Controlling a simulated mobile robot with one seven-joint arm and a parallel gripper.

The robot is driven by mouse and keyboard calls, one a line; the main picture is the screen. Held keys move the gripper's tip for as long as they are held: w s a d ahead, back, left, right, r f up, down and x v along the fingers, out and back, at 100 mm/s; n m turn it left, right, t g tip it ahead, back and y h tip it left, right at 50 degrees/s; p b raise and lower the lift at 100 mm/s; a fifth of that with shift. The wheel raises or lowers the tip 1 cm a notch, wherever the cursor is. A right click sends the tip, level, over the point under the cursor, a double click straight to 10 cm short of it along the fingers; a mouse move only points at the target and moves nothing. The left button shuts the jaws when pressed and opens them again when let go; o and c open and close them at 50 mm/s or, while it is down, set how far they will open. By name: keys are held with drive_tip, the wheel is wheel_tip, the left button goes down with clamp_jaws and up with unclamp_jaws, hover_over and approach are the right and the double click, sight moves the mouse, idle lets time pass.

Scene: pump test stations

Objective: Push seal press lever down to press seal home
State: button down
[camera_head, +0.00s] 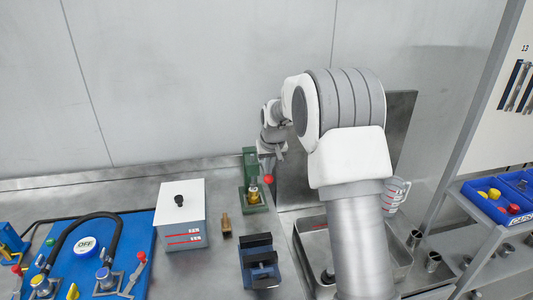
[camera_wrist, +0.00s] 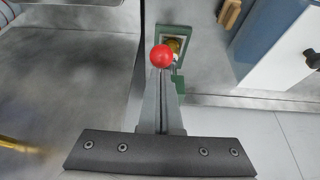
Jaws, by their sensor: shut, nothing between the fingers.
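The green seal press (camera_head: 249,160) stands on the bench near the back wall, with a brass-coloured part (camera_head: 254,195) low in it. Its lever ends in a red ball knob (camera_head: 268,179). In the wrist view the red knob (camera_wrist: 162,56) shows right at the tips of my gripper (camera_wrist: 161,76), with the green press (camera_wrist: 179,84) behind it. My gripper (camera_head: 271,160) is shut and empty, just above the knob in the head view. I cannot tell whether the fingertips touch the knob. The lever's arm is mostly hidden.
A white and blue-grey box (camera_head: 180,215) with a black knob and a small brown block (camera_head: 226,225) stand left of the press. A dark blue vise (camera_head: 260,260) is in front. A metal tray (camera_head: 310,235) lies right, partly behind my arm. A blue board (camera_head: 125,232) lies left.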

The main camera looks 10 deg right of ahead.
sight(269, 179)
drive_tip(key=shift+f, duration=0.1)
drive_tip(key=shift+s+f+b, duration=0.2)
drive_tip(key=shift+f+b, duration=0.3)
drive_tip(key=shift+f, duration=0.05)
drive_tip(key=shift+s+f+b, duration=0.15)
drive_tip(key=shift+f+b, duration=0.3)
drive_tip(key=shift+f, duration=0.05)
drive_tip(key=shift+s+f+b, duration=0.1)
drive_tip(key=shift+f+b, duration=0.8)
drive_tip(key=shift+f, duration=0.3)
drive_tip(key=shift+f+b, duration=0.85)
drive_tip(key=shift+f, duration=0.5)
idle(0.6)
drive_tip(key=shift+r, duration=0.1)
